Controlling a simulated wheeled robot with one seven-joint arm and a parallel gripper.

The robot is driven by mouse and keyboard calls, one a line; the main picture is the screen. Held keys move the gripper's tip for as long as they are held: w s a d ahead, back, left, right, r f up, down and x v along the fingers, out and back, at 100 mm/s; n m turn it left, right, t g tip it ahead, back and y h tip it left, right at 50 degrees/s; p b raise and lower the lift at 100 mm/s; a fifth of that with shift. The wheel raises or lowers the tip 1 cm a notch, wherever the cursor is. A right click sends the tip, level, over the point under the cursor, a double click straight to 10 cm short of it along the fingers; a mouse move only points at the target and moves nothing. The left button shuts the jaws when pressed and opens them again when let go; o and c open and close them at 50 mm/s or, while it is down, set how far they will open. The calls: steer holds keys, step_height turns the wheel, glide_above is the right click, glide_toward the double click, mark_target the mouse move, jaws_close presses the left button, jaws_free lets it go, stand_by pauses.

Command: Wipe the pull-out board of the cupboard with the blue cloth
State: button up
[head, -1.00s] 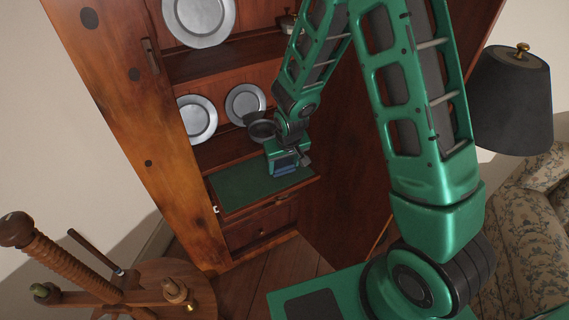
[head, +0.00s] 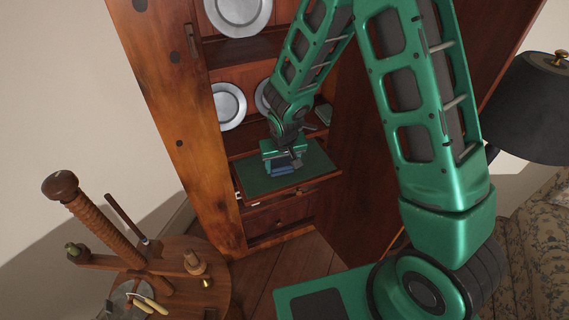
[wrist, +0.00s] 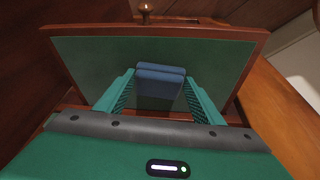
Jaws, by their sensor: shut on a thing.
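The pull-out board (head: 248,178) of the cupboard has a green top and a wooden rim, and it is drawn out below the plate shelves. It also fills much of the wrist view (wrist: 90,62). The blue cloth (head: 284,169) is a folded pad low over the middle of the board; it shows between my fingers in the wrist view (wrist: 160,78). My gripper (wrist: 160,100) is shut on the cloth, with a finger on each side, and it points down at the board. I cannot tell for sure whether the cloth touches the surface.
Pewter plates (head: 229,104) stand on the shelf behind my gripper. A wooden drawer (head: 279,216) is below the board. A round wooden stand (head: 190,275) with a screw post is at lower left. A dark lamp (head: 530,105) and a patterned sofa (head: 535,225) are at right.

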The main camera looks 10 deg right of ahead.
steer(key=shift+s+a, duration=0.1)
steer(key=shift+a, duration=0.7)
steer(key=shift+a+r, duration=0.1)
steer(key=shift+a, duration=0.2)
steer(key=shift+d+r, duration=0.1)
steer(key=shift+r, duration=3.85)
